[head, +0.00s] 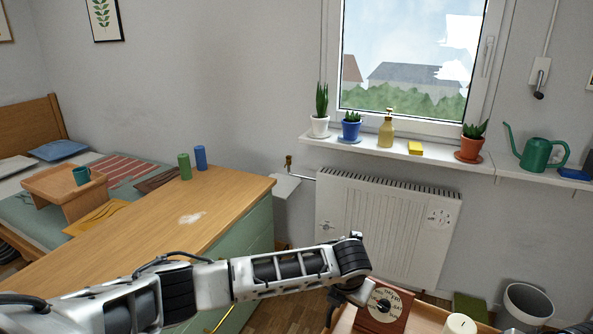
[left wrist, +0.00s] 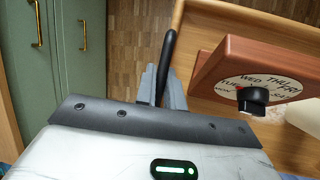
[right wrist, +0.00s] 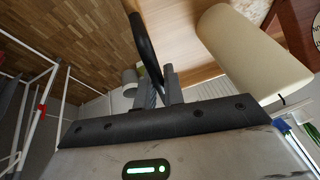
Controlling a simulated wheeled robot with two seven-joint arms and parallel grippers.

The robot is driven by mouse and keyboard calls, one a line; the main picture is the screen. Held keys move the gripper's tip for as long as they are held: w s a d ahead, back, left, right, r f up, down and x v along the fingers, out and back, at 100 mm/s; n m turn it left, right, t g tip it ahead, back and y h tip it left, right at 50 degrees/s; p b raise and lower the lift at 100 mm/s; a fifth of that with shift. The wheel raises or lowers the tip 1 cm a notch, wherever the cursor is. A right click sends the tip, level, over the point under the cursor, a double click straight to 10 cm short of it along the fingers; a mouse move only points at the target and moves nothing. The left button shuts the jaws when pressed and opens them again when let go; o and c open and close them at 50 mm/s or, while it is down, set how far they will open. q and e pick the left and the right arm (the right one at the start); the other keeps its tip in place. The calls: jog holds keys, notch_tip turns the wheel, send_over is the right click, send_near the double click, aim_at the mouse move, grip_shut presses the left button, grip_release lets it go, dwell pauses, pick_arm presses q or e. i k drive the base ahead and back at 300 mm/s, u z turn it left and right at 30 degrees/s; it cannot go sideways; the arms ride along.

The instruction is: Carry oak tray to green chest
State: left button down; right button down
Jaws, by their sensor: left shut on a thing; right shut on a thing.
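The oak tray (head: 425,318) is at the bottom right of the head view, partly cut off. It carries a reddish-brown dial box (head: 385,305) marked with weekdays and a cream cylinder (head: 460,325). My left gripper (left wrist: 161,88) is shut on a dark tray handle (left wrist: 168,48). My right gripper (right wrist: 160,87) is shut on the other dark handle (right wrist: 143,45), beside the cream cylinder (right wrist: 250,55). The green chest (head: 245,245) with its wooden top stands to the left, partly behind my left arm. Its green front with brass handles (left wrist: 83,35) also shows in the left wrist view.
A green cylinder (head: 184,166) and a blue cylinder (head: 201,157) stand at the chest top's far end, and a whitish patch (head: 191,218) marks its middle. Much of the top is clear. A radiator (head: 385,225) stands ahead, with a bin (head: 527,303) at right.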

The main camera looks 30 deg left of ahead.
aim_at(149, 238)
jog(key=u, duration=0.2)
jog(key=i, duration=1.25)
jog(key=u, duration=0.8)
jog(key=i, duration=0.75)
jog(key=u, duration=1.6)
jog(key=i, duration=0.7)
jog(key=u, duration=0.65)
